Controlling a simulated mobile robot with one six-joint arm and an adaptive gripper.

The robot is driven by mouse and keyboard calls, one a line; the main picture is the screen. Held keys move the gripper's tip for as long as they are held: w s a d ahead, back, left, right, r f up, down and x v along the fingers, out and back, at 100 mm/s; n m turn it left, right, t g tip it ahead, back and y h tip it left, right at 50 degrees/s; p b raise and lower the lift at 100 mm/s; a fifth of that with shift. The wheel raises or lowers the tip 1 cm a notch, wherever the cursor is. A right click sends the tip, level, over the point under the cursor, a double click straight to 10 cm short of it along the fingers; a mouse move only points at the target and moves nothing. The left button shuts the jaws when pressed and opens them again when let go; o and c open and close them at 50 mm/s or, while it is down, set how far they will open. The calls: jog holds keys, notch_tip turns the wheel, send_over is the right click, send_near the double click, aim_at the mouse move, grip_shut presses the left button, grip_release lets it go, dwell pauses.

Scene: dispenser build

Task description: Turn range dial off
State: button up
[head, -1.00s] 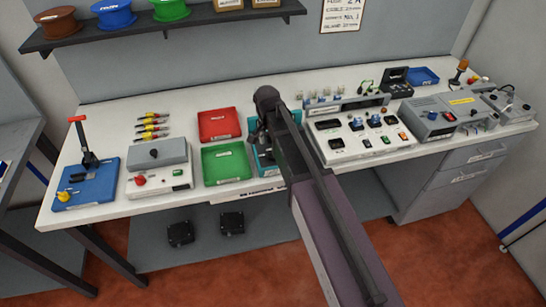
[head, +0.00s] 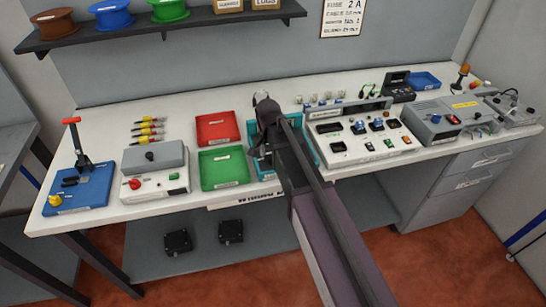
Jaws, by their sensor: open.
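Several dials show on the bench, and their labels are too small to tell which is the range dial. A wide panel (head: 348,150) right of my arm carries two blue-topped dials, the left one (head: 357,127) and the right one (head: 377,124). A grey box (head: 462,133) further right has a small blue knob (head: 435,118). A grey and white box (head: 150,190) at the left has a red knob (head: 134,184) and a black knob (head: 149,156). My gripper (head: 261,155) is open above the teal fixture, left of the wide panel and apart from it. Its fingertips are partly hidden.
A red tray (head: 216,119) and a green tray (head: 223,181) lie left of my gripper. A blue base with a lever (head: 80,190) stands at the far left. A shelf with spools (head: 160,29) hangs behind. Bare bench (head: 200,97) runs along the back.

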jog(key=c, duration=1.1)
jog(key=shift+d, duration=0.1)
jog(key=shift+c, duration=0.2)
